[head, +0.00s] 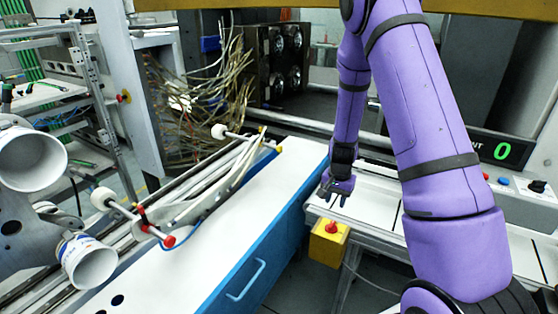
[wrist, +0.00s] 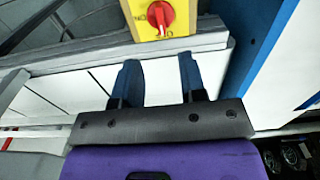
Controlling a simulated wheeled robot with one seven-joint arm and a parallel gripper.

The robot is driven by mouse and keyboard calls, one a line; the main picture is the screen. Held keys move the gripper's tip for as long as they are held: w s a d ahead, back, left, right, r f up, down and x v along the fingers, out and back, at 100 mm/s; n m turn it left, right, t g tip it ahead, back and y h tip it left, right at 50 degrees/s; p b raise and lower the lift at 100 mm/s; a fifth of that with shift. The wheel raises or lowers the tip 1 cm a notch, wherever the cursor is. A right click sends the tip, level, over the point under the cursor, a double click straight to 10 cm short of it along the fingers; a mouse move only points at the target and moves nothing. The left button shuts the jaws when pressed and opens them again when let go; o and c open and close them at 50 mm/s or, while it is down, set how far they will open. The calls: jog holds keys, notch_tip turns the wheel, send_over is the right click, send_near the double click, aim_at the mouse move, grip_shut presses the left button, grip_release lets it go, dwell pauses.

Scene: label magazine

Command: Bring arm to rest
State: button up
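My purple arm (head: 430,120) reaches forward and down in the right half of the head view. My gripper (head: 337,199) hangs at its end, above the near left end of the white, divided surface. In the wrist view my gripper (wrist: 159,75) has its two dark fingers well apart, with nothing between them. It is open and empty. Part of the arm near the base is cut off by the frame.
A yellow box with a red rotary switch (head: 331,228) sits just below my gripper; the switch also shows in the wrist view (wrist: 160,16). A blue-sided white-topped bench (head: 255,205) stands left.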

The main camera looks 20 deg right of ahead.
jog(key=s+a+r+n+t+y, duration=0.1)
jog(key=s+a+r+n, duration=0.2)
jog(key=r, duration=0.9)
jog(key=s+a+r+n+t, duration=0.2)
jog(key=s+a+r, duration=0.3)
jog(key=r, duration=0.8)
jog(key=s+a+r+n+t, duration=0.1)
jog(key=s+a+r+n, duration=0.1)
jog(key=s+r, duration=0.4)
jog(key=s+a+r+n+t+h, duration=0.1)
jog(key=s+a+r+n, duration=0.2)
jog(key=s, duration=0.9)
jog(key=v, duration=0.3)
jog(key=shift+w+a+r, duration=0.15)
jog(key=shift+w+r, duration=0.05)
jog(key=shift+w, duration=0.05)
